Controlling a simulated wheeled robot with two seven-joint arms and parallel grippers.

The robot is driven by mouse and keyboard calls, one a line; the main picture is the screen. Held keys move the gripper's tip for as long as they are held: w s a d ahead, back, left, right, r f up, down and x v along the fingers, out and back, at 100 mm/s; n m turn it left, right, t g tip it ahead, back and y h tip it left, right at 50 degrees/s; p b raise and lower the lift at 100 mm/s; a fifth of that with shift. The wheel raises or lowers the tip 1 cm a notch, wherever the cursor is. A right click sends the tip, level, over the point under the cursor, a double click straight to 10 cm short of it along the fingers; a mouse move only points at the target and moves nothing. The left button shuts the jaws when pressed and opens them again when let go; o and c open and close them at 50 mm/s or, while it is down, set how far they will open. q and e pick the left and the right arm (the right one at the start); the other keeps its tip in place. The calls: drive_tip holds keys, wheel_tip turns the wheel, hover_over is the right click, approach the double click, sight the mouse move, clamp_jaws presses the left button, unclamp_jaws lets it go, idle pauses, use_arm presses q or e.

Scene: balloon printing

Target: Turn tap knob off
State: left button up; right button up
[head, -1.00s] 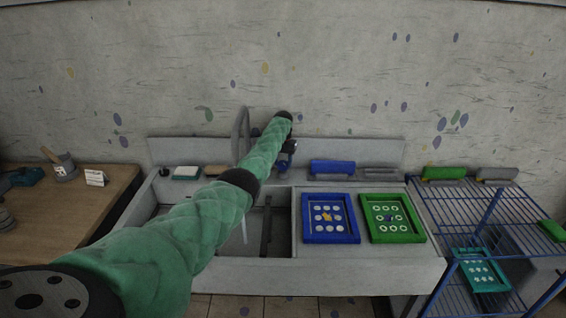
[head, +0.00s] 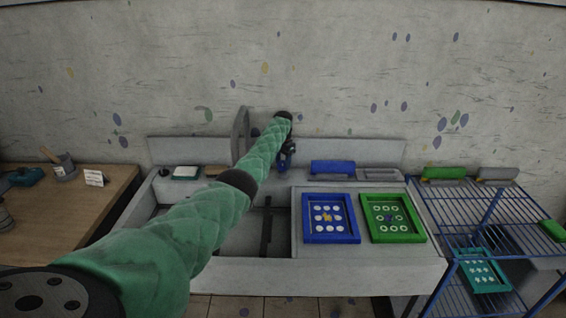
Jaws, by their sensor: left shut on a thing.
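The grey tap (head: 240,135) rises as a curved spout at the back of the sink (head: 185,282), partly behind my left arm. My green left arm reaches from the lower left to the back of the sink. My left gripper (head: 284,161) points down beside the tap, to its right, and is shut on the tap knob. The knob itself is hidden by the gripper and arm. No water stream shows in the visible part of the basin. My right gripper is not in view.
A blue framed tray (head: 307,236) and a green framed tray (head: 371,236) lie on the counter right of the basin. A blue block (head: 333,167) sits on the back ledge. A wooden table (head: 100,211) stands left and a blue wire rack (head: 440,204) right.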

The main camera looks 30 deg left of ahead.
sight(283, 163)
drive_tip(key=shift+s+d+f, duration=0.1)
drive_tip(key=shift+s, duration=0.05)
use_arm(q)
drive_tip(key=o, duration=1)
drive_tip(key=shift+c, duration=0.2)
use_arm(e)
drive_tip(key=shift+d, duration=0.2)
use_arm(q)
drive_tip(key=shift+r, duration=0.2)
drive_tip(key=shift+r+b, duration=0.3)
drive_tip(key=shift+r, duration=0.05)
wheel_tip(283, 163, up, 5)
drive_tip(key=shift+b, duration=0.85)
drive_tip(key=shift+r, duration=0.85)
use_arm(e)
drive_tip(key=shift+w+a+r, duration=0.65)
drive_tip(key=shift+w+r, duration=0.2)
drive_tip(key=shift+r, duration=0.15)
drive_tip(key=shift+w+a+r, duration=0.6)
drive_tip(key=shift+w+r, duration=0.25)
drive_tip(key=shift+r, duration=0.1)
